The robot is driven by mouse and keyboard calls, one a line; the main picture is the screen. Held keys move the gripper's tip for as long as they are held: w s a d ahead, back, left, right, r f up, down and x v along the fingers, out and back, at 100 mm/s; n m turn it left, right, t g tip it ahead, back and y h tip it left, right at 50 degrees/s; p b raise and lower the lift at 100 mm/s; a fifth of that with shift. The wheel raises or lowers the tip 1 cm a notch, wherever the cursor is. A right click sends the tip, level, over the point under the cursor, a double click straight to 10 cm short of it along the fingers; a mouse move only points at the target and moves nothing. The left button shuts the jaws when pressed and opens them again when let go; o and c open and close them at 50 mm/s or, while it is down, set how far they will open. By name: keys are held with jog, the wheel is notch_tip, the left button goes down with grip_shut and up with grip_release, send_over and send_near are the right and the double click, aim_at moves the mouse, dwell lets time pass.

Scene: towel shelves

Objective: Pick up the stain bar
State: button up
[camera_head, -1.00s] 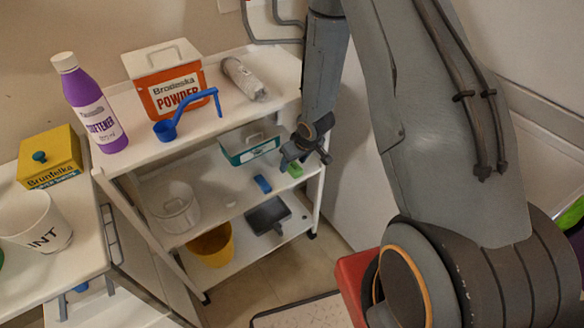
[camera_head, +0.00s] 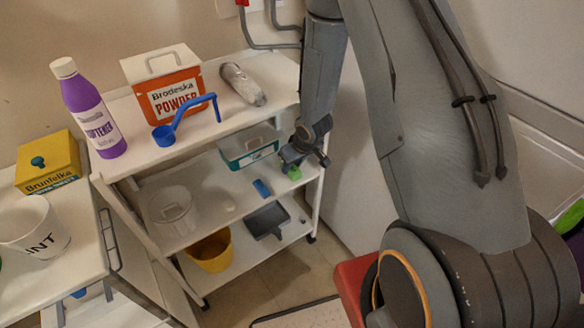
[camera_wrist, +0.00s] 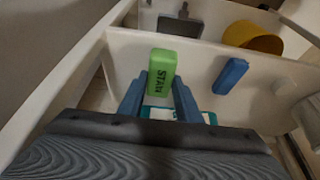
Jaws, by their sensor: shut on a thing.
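The stain bar is a small green block with dark lettering (camera_wrist: 162,73), seen in the wrist view between the two blue fingers. My gripper (camera_wrist: 160,92) is shut on it. In the head view my gripper (camera_head: 299,163) is at the right end of the middle shelf, with the green stain bar (camera_head: 294,173) at its fingertips. Whether the bar still touches the shelf I cannot tell.
A blue bar (camera_head: 262,188) lies on the middle shelf (camera_head: 222,188) left of my gripper. A teal and white box (camera_head: 249,147) stands just behind. A shelf post is close on the right. A dark dustpan (camera_head: 267,220) and yellow bucket (camera_head: 210,250) sit below.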

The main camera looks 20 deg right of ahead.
jog(key=shift+r, duration=0.5)
jog(key=shift+v, duration=1)
jog(key=s+d+b, duration=0.1)
jog(key=s+d, duration=0.1)
jog(key=s, duration=0.6)
jog(key=s+d+b, duration=0.1)
jog(key=s+d, duration=0.2)
jog(key=s, duration=0.5)
jog(key=shift+s+d, duration=0.2)
jog(key=shift+s, duration=0.05)
jog(key=shift+f, duration=0.1)
